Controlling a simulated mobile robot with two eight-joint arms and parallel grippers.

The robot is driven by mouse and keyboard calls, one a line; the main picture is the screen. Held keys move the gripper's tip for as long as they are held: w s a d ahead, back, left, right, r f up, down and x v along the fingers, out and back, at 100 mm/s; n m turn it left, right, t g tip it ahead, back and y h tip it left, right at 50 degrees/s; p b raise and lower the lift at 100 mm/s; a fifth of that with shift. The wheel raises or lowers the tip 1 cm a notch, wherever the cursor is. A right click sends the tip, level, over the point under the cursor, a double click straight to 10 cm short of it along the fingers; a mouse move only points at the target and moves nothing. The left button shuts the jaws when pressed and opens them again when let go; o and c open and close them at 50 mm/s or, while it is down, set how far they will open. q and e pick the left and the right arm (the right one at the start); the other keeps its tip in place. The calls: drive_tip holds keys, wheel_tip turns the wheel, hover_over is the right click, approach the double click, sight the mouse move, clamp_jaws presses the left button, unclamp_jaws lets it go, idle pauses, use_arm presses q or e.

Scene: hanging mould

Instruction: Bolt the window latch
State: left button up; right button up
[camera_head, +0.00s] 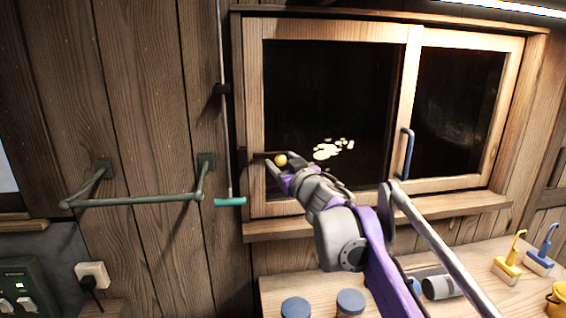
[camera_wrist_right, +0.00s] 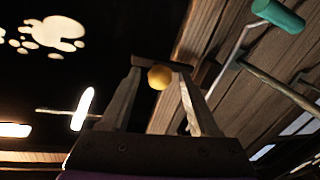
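The window (camera_head: 335,30) has a light wooden frame and dark panes. Its latch is a dark bar (camera_head: 262,154) at the left side of the frame with a round yellow knob (camera_head: 281,160). My right gripper (camera_head: 276,169) is at the knob, reaching in from the lower right. In the right wrist view, the yellow knob (camera_wrist_right: 159,77) is between the two fingertips, with a small gap visible on each side. The dark bar (camera_wrist_right: 150,61) runs across just beyond the fingertips. The fingers (camera_wrist_right: 160,90) are apart and look open. My left gripper is out of view.
A blue handle (camera_head: 404,155) is on the window's middle stile. Left of the window hang a rod with a teal grip (camera_head: 230,202) and a green wall rail (camera_head: 135,201).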

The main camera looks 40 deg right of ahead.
clamp_jaws()
idle(1.2)
